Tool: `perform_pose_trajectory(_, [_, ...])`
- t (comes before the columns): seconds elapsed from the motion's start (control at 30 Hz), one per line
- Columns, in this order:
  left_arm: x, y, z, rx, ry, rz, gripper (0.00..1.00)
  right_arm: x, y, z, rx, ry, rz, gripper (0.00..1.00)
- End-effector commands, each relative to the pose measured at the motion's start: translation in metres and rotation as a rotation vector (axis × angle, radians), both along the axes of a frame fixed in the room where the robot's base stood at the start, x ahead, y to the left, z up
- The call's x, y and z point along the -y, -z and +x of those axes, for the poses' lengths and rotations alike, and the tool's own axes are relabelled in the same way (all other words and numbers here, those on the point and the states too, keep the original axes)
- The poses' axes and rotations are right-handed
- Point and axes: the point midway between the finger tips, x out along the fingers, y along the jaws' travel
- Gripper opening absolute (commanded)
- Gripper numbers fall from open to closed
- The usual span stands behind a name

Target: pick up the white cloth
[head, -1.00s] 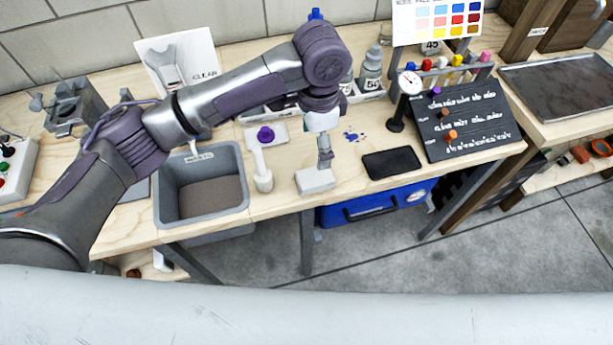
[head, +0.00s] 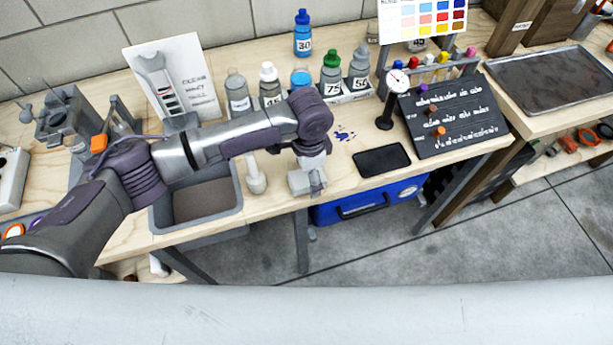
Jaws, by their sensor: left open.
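The white cloth (head: 297,183) appears as a small pale folded block on the front edge of the wooden workbench, in the middle of the head view. My left gripper (head: 314,184) is open and right down at the cloth, pointing downward. The gripper and wrist cover much of the cloth. I cannot tell whether the fingers touch it or stand around it. My right gripper is not in view.
A grey bin (head: 236,212) and a white-handled tool (head: 255,180) lie left of the cloth. A black flat pad (head: 382,160) and a dial gauge (head: 386,122) are right. Numbered bottles (head: 331,75) stand behind. A blue spill (head: 344,134) marks the bench.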

Motion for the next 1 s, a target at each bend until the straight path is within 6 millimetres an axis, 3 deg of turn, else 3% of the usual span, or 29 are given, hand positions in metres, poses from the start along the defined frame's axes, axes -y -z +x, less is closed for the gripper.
perform_pose_trajectory(0.13, [0.0, 0.0, 0.0, 0.0, 0.001, 0.0, 0.86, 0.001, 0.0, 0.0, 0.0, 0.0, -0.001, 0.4])
perform_pose_trajectory(0.47, [0.0, 0.0, 0.0, 0.0, 0.0, 0.0, 0.31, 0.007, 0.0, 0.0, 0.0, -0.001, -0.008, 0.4])
perform_pose_trajectory(0.77, [0.0, -0.003, 0.0, 0.0, 0.001, -0.001, 0.3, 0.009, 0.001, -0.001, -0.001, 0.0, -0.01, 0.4])
perform_pose_trajectory(1.0, [0.001, -0.028, 0.001, 0.002, 0.002, -0.003, 0.3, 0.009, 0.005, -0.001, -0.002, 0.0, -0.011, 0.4])
